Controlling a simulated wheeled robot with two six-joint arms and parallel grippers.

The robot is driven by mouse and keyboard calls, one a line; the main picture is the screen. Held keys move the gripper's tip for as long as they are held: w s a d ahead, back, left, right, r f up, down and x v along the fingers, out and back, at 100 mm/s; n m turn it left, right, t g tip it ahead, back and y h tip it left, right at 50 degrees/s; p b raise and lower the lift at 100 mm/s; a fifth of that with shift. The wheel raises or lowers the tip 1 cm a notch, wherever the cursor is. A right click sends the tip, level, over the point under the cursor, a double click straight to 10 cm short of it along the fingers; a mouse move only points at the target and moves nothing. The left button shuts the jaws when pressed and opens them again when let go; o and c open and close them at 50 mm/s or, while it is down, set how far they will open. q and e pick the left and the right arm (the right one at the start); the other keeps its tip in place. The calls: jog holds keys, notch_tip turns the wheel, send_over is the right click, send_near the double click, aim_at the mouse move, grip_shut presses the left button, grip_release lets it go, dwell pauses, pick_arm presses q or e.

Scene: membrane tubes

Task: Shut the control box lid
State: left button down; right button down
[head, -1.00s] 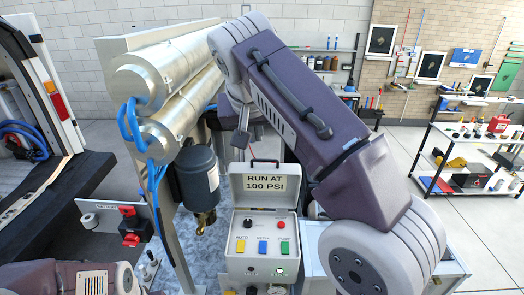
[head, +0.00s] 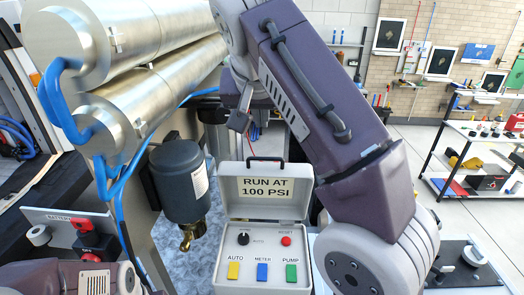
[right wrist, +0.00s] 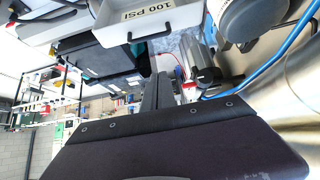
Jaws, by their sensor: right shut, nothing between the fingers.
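The control box (head: 262,255) is a pale grey case at the bottom centre of the head view. Its lid (head: 296,200) stands open, raised at the back of the panel. The lid's inside bears a "RUN AT 100 PSI" label, and a black handle (head: 267,159) is on its top edge. My right gripper (head: 238,121) is shut and empty, above and slightly left of the lid, apart from it in the picture. In the right wrist view its closed fingers (right wrist: 157,92) point toward the box, whose lid (right wrist: 118,33) shows at the top. My left gripper is out of view.
Large silver membrane tubes (head: 150,50) with blue hoses and a dark canister (head: 179,180) stand left of the box. A red-knobbed battery panel (head: 70,222) is farther left. A shelf cart (head: 470,150) stands right, with clear floor before it.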

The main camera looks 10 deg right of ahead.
jog(key=b, duration=0.2)
send_over(262, 164)
jog(key=w, duration=0.2)
notch_tip(262, 164, down, 7)
jog(key=shift+s+f+b, duration=0.4)
jog(key=shift+s+f, duration=0.25)
jog(key=shift+s, duration=0.3)
jog(key=shift+s+a+f, duration=0.15)
jog(key=shift+s+a, duration=0.05)
jog(key=shift+s, duration=0.65)
jog(key=shift+w+f, duration=0.1)
jog(key=shift+w, duration=0.05)
